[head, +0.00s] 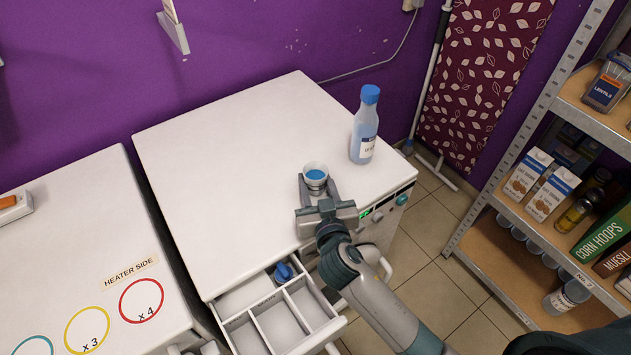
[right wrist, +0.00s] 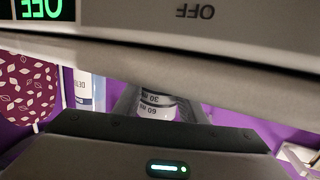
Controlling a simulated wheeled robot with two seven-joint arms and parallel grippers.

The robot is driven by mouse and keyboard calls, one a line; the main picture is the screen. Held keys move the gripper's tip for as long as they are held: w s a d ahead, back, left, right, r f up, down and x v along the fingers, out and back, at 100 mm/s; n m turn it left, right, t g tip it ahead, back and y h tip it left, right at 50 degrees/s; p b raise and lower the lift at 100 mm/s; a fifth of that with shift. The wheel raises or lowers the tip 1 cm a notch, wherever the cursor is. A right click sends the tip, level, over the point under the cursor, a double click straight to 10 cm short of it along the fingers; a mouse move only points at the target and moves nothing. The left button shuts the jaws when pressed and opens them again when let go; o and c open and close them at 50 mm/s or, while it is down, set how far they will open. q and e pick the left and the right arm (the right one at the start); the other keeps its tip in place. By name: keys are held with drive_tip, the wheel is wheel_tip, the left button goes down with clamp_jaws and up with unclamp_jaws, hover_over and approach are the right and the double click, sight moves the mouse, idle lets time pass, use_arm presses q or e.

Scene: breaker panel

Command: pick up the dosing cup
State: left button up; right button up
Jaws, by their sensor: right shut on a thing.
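The dosing cup (head: 315,176) is a small white cup with blue inside, seen in the head view on the white machine top near its front edge. My right gripper (head: 318,188) is shut on the cup, with one finger on each side of it. In the right wrist view the cup (right wrist: 158,106) shows between the fingers, with printed marks reading 30 and 60. I cannot tell whether the cup's base touches the top. My left gripper is in neither view.
A clear bottle with a blue cap (head: 364,130) stands to the right of the cup. Below, an open drawer (head: 270,318) with compartments holds a blue item (head: 283,272). A shelf (head: 550,200) with groceries stands at right. The machine top (head: 220,150) is clear at left.

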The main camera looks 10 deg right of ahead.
sight(313, 164)
drive_tip(key=shift+r, duration=0.15)
